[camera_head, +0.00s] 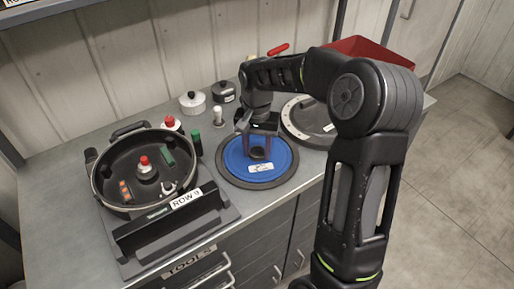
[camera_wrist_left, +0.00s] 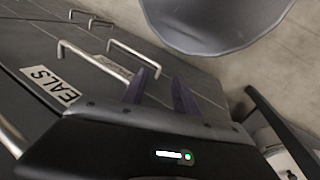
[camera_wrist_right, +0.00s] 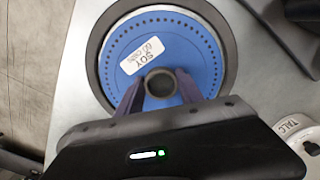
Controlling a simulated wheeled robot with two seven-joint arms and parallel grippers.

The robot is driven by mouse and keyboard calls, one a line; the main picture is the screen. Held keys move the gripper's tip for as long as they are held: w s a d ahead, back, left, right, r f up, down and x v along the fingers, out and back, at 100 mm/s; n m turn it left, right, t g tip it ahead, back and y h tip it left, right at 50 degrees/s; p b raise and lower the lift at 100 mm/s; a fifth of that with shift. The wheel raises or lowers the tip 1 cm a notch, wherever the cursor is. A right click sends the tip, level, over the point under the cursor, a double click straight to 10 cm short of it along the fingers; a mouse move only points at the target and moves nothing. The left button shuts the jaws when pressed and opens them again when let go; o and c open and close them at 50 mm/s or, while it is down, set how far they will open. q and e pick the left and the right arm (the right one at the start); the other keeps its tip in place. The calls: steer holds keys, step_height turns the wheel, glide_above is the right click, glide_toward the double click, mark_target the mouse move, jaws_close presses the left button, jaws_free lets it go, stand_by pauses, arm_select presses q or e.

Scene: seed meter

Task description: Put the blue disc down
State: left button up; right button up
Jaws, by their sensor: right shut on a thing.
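The blue disc (camera_head: 236,160) carries a white label and sits flat within a dark round rim (camera_head: 226,178) on the counter. In the right wrist view the disc (camera_wrist_right: 205,70) shows a ring of small holes and a label with "SOY". My right gripper (camera_head: 259,153) points down at the disc's middle. Its fingers (camera_wrist_right: 160,88) are shut on the disc's dark round hub. I cannot tell whether the disc bears fully on what lies under it. My left gripper (camera_wrist_left: 160,80) is open and empty, in front of the drawer fronts.
The black seed meter housing (camera_head: 100,188) with a "ROW 9" sign (camera_head: 187,198) stands left of the disc. Small pots (camera_head: 192,102), a green-capped bottle (camera_head: 195,142) and a grey round plate (camera_head: 296,128) stand close by. A red bin (camera_head: 372,50) is behind my right arm.

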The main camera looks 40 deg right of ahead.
steer(key=o, duration=0.9)
steer(key=shift+f, duration=0.15)
steer(key=o, duration=0.5)
steer(key=shift+c, duration=0.2)
step_height(320, 180, up, 12)
steer(key=shift+r+b, duration=0.25)
steer(key=shift+b, duration=0.1)
